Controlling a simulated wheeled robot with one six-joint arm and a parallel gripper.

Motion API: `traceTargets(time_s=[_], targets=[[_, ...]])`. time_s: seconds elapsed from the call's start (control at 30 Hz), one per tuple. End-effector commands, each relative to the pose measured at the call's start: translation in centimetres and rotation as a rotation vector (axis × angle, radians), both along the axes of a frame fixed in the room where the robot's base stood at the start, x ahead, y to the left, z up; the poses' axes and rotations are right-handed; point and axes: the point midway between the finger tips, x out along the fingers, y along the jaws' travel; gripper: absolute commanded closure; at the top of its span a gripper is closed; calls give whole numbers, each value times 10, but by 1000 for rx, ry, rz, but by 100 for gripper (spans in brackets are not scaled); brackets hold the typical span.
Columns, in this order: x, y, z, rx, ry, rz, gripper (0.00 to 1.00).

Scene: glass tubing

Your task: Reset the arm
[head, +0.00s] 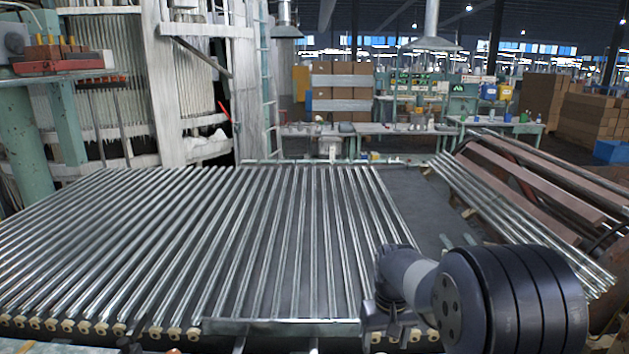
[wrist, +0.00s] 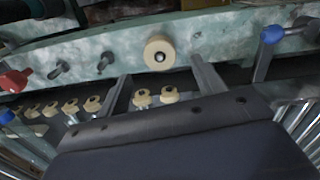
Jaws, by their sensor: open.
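My arm (head: 500,300) rises at the lower right of the head view, over the near right corner of the tube table. My gripper is not clear in that view. In the wrist view my gripper (wrist: 160,67) shows two grey fingers standing wide apart from a dark body. It is open with nothing between the fingers. Beyond the fingertips is a pale green machine rail (wrist: 100,60) with a cream roller (wrist: 160,53). I cannot tell whether the fingers touch the rail.
Rows of glass tubes (head: 200,240) cover the table, with cream end rollers (head: 68,325) along its near edge. A sloped rack of tubes (head: 515,220) stands at right. Blue knobs (wrist: 272,34) and a red knob (wrist: 14,81) jut near the rail. A dark strip (head: 420,200) of table is bare.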

Motion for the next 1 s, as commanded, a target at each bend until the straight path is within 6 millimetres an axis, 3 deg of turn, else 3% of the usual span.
traceTargets(time_s=[0.3, 0.4, 1.0], targets=[[-1, 0, -65, 0, 5, 0, 35], [0, 0, -39, 1, -4, 0, 35], [0, 0, 38, 0, -2, 0, 35]])
